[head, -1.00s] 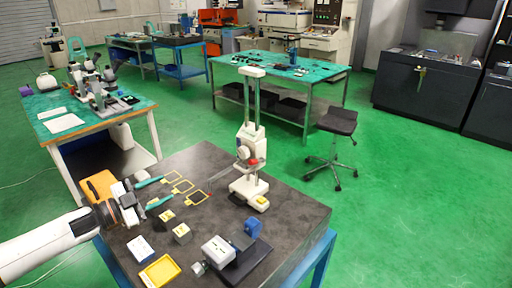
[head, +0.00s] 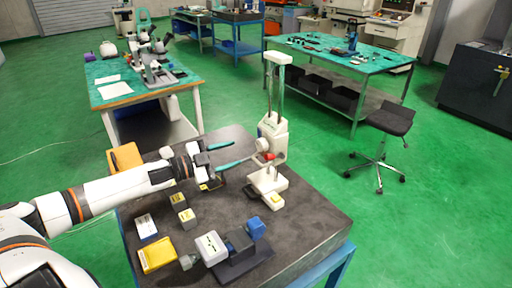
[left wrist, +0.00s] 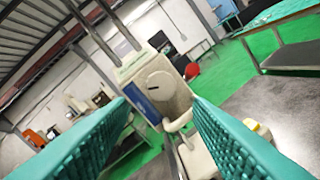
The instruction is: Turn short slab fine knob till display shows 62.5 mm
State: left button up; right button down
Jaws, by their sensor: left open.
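The white height gauge (head: 274,134) stands upright on the dark slab table (head: 310,214). Its carriage has a round grey knob (left wrist: 158,86), a red knob (left wrist: 192,71) and a blue panel (left wrist: 146,108) in the left wrist view. The red knob also shows in the head view (head: 268,157). I cannot tell which knob is the fine one, and no reading is legible. My left gripper (head: 228,155) is open, its teal fingers pointing at the carriage from the left. In the left wrist view the grey knob lies between and beyond the fingertips, apparently untouched. My right gripper is out of view.
An orange item (head: 126,156) is at the back left. The table's right side is clear.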

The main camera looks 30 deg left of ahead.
aim_at(258, 146)
pick_arm(q)
jog(key=p+x, duration=0.2)
jog(key=x, duration=0.5)
jog(key=shift+w+r, duration=0.1)
jog(key=shift+w, duration=0.1)
jog(key=shift+w+d, duration=0.4)
jog(key=shift+w, duration=0.1)
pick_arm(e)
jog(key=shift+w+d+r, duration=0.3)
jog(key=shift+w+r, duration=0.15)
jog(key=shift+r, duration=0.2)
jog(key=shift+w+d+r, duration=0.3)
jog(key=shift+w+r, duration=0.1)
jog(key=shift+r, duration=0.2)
pick_arm(q)
jog(key=shift+c, duration=0.4)
jog(key=c, duration=0.6)
jog(key=shift+m, duration=0.6)
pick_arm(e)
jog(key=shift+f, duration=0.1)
